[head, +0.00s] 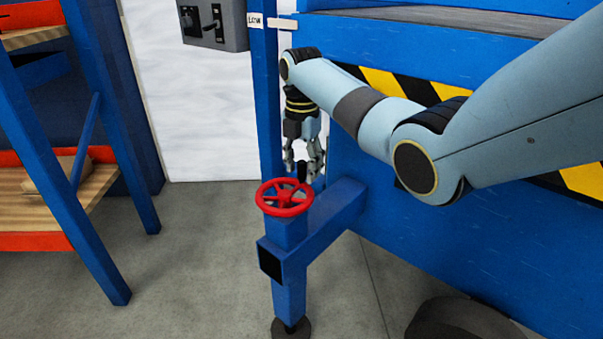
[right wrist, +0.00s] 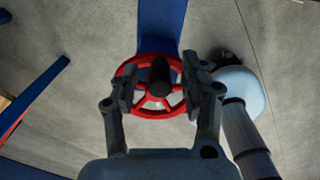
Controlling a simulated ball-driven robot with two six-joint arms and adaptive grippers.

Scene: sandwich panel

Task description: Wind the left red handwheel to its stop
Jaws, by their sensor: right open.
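The red handwheel (head: 284,198) lies flat on top of a blue post of the frame. A dark upright crank knob (head: 302,171) stands on its far right rim. My right gripper (head: 304,172) points down over the far side of the wheel, its fingers around the knob's height. In the right wrist view, the open right gripper (right wrist: 164,88) has one finger on each side of the dark knob (right wrist: 160,76), with gaps visible between. The red wheel (right wrist: 132,73) shows behind it. I cannot tell how low the fingertips reach. My left gripper is not in view.
A blue post (head: 265,110) with a LOW label rises just behind the wheel. The blue panel machine (head: 470,250) with yellow-black stripes fills the right. A blue and orange shelf (head: 60,200) stands at the left. Bare floor (head: 195,260) lies between the shelf and the wheel.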

